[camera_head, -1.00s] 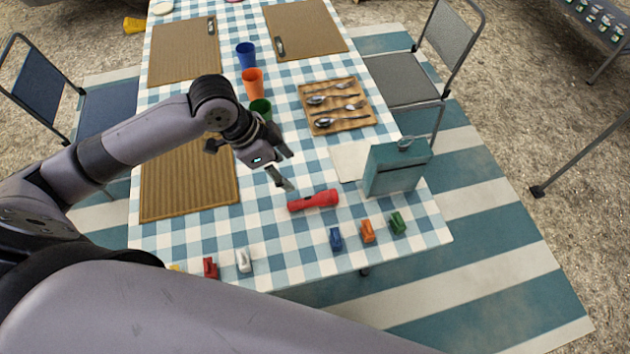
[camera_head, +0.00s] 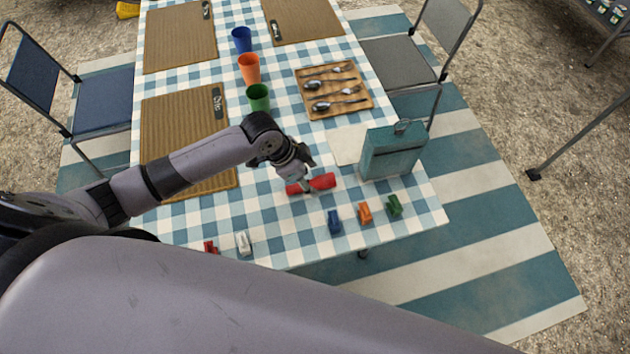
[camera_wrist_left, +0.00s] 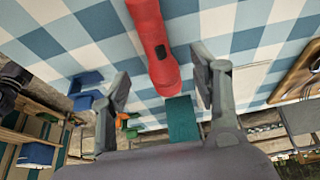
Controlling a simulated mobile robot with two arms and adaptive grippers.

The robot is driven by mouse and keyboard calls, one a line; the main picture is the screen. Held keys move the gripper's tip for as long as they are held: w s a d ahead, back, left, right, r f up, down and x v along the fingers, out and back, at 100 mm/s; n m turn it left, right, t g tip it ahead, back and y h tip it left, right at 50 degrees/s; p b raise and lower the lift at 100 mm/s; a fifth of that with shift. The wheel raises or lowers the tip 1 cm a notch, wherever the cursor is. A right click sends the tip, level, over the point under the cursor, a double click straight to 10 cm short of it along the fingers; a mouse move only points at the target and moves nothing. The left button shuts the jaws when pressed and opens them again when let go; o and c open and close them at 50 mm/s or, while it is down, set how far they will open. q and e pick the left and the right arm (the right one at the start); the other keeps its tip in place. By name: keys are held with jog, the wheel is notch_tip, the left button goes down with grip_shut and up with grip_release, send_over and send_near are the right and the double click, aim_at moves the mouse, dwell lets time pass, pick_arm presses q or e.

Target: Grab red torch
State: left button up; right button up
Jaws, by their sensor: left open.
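The red torch (camera_head: 322,182) lies on the blue and white checked cloth near the front of the table. My left gripper (camera_head: 308,180) is over the torch in the head view and hides part of its middle. In the left wrist view the torch (camera_wrist_left: 156,45) lies between the two spread fingers of my left gripper (camera_wrist_left: 160,92), with a gap on either side. The gripper is open and holds nothing. My right gripper is not in view.
A teal box with a handle (camera_head: 393,152) stands right of the torch. Blue (camera_head: 334,222), orange (camera_head: 365,213) and green (camera_head: 394,206) clips lie in front. A green cup (camera_head: 258,98) and a wooden cutlery tray (camera_head: 312,112) are behind. Red (camera_head: 210,247) and white (camera_head: 243,243) clips lie front left.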

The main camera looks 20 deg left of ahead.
aim_at(311, 184)
pick_arm(q)
jog(key=shift+x, duration=1.5)
jog(key=shift+r, duration=0.1)
jog(key=shift+c, duration=0.3)
jog(key=shift+w, duration=0.1)
grip_shut()
